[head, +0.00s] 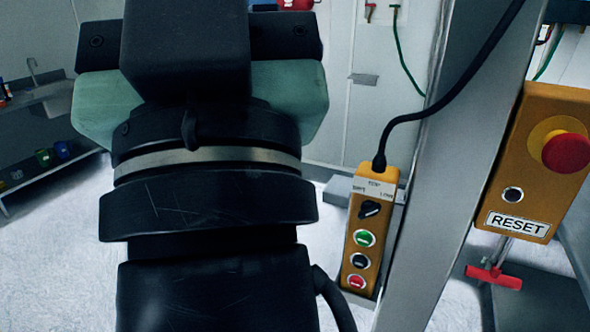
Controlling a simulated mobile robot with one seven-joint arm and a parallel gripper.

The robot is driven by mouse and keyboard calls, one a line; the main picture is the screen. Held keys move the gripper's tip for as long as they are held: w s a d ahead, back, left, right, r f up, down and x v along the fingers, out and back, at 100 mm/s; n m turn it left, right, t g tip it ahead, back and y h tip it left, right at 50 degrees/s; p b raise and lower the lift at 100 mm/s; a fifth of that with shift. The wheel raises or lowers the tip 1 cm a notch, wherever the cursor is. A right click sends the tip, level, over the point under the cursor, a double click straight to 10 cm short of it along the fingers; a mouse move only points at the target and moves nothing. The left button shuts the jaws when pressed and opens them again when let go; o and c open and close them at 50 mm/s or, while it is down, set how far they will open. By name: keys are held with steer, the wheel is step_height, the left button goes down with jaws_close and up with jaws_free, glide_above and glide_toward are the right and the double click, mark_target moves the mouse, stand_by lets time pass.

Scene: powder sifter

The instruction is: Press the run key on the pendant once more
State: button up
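The pendant (368,230) is a narrow orange-yellow box hanging upright beside a grey metal post, with a black cable out of its top. From top to bottom it has a label plate, a black selector knob (369,209), a green button (364,238), a black button (360,260) and a red button (356,282). I cannot read which is the run key. My gripper (200,85), black with pale green side parts, fills the upper left, left of the pendant in the picture. Its fingertips are hidden, so its opening does not show. Nothing covers the pendant's buttons.
The grey post (455,150) stands just right of the pendant. An orange box (535,165) with a red mushroom button and a RESET label is right of it, above a red T-handle (494,277). A sink bench (50,105) stands far left. White floor shows between.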

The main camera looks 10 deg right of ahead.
jaws_close()
stand_by(1.3)
